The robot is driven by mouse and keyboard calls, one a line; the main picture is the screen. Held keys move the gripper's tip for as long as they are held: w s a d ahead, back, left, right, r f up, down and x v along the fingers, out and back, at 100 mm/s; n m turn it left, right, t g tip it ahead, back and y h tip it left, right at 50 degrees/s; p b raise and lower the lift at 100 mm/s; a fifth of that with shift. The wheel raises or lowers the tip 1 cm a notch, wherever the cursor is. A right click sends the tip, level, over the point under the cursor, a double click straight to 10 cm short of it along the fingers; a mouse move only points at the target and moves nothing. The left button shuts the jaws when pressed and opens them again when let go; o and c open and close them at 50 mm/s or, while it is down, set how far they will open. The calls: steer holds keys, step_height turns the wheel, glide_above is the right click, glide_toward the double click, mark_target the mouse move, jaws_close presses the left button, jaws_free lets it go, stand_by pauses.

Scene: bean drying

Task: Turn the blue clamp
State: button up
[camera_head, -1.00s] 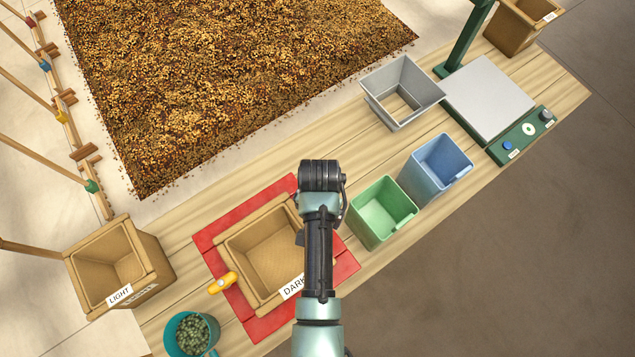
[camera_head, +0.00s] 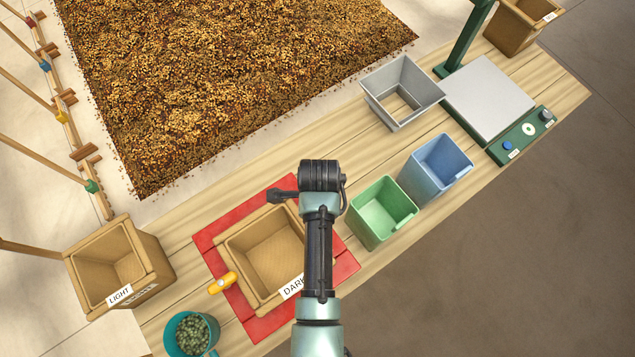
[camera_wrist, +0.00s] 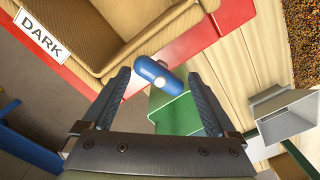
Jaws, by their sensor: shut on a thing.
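The blue clamp (camera_wrist: 152,71) is a rounded blue handle with a pale centre, beside the box labelled DARK in the wrist view. My gripper (camera_wrist: 160,76) has a dark finger on each side of it and is shut on it. The handle lies slantwise between the fingertips. In the head view my arm hides the clamp. The yellow clamp (camera_head: 222,282) sits at the DARK box's left side on the red frame (camera_head: 208,240).
The DARK wooden box (camera_head: 265,304) stands inside the red frame. The green bin (camera_head: 366,228) and blue bin (camera_head: 418,186) stand close to the right of my arm. The LIGHT box (camera_head: 155,255) and a teal cup (camera_head: 172,342) are at the left.

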steer(key=m, duration=0.2)
steer(key=shift+m, duration=0.4)
steer(key=o, duration=1)
steer(key=shift+r, duration=0.1)
step_height(320, 180, up, 6)
steer(key=p, duration=0.6)
steer(key=shift+p, duration=0.35)
